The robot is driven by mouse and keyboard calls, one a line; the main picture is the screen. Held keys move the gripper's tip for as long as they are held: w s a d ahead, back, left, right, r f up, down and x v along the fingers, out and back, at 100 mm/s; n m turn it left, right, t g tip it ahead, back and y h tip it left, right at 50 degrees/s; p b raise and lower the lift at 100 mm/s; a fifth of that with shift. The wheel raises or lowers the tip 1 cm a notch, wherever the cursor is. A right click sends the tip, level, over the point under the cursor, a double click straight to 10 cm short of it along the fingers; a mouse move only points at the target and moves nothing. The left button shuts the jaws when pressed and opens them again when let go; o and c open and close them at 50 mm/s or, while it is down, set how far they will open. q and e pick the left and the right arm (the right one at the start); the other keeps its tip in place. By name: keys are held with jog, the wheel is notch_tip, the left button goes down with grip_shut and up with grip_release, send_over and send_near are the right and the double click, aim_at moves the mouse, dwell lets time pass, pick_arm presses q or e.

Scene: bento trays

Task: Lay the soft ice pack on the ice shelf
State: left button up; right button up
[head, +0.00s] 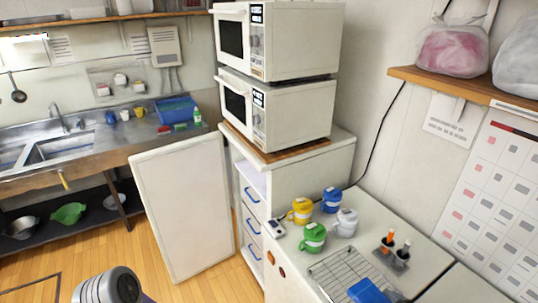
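A bright blue object (368,292) lies at the bottom edge, at the right side of a wire rack (338,276) on the white counter. It is cut off by the frame, and I cannot tell whether it is the soft ice pack. A white cabinet (296,178) stands in the middle, with an open compartment (250,177) above several blue-handled drawers (252,225). I cannot tell whether this compartment is the ice shelf. A grey rounded part of my own arm shows at the bottom left. Neither gripper is in view.
A tall white panel (183,215) stands left of the cabinet, like an open door. Yellow (300,211), green (313,238), blue (331,201) and white (346,222) lidded cups stand behind the rack. A dark holder (391,257) is right. Two microwaves (283,110) top the cabinet.

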aim_at(367, 294)
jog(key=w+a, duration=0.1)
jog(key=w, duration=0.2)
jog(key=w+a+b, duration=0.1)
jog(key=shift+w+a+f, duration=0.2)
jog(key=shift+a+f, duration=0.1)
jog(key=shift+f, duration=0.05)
pick_arm(q)
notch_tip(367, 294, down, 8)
jog(key=b, duration=0.7)
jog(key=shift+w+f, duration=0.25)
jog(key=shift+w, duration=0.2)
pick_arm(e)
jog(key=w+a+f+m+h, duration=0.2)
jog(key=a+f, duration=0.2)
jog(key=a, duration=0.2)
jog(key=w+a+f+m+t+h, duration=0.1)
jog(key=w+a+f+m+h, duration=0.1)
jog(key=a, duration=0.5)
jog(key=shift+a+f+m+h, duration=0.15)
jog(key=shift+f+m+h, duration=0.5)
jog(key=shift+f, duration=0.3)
